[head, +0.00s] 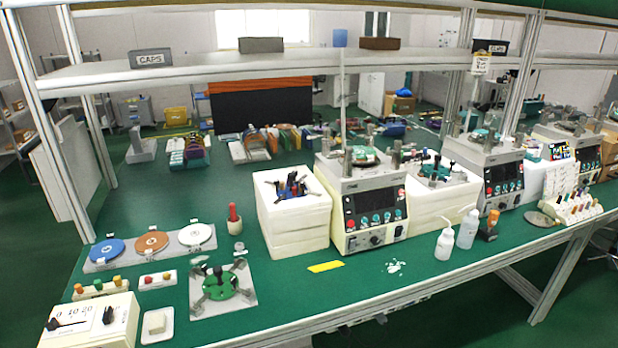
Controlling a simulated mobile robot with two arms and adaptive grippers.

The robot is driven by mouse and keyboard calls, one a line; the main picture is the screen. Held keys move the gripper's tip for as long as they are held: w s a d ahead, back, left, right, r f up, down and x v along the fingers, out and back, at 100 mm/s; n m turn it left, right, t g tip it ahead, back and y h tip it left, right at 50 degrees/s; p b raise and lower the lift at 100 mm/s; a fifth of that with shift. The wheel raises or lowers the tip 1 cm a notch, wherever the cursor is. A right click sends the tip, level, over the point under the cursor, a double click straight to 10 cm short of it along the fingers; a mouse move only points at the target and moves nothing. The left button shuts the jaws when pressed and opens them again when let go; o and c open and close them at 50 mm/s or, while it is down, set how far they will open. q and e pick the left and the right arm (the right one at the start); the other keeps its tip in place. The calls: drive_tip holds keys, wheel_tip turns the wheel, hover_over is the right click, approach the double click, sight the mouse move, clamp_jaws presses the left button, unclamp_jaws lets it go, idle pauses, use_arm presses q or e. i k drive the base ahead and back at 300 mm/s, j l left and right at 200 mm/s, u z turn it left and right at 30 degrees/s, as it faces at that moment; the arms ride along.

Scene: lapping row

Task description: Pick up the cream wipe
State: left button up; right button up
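A small cream folded pad (155,322), which looks like the cream wipe, lies on a small white tray (163,337) at the front left of the green bench. Neither of my grippers is in view.
The control box (92,325) stands left. Bottles (445,243) stand right. Bare bench surrounds the yellow strip (325,267).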

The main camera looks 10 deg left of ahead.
sight(157, 322)
drive_tip(key=u, duration=1.45)
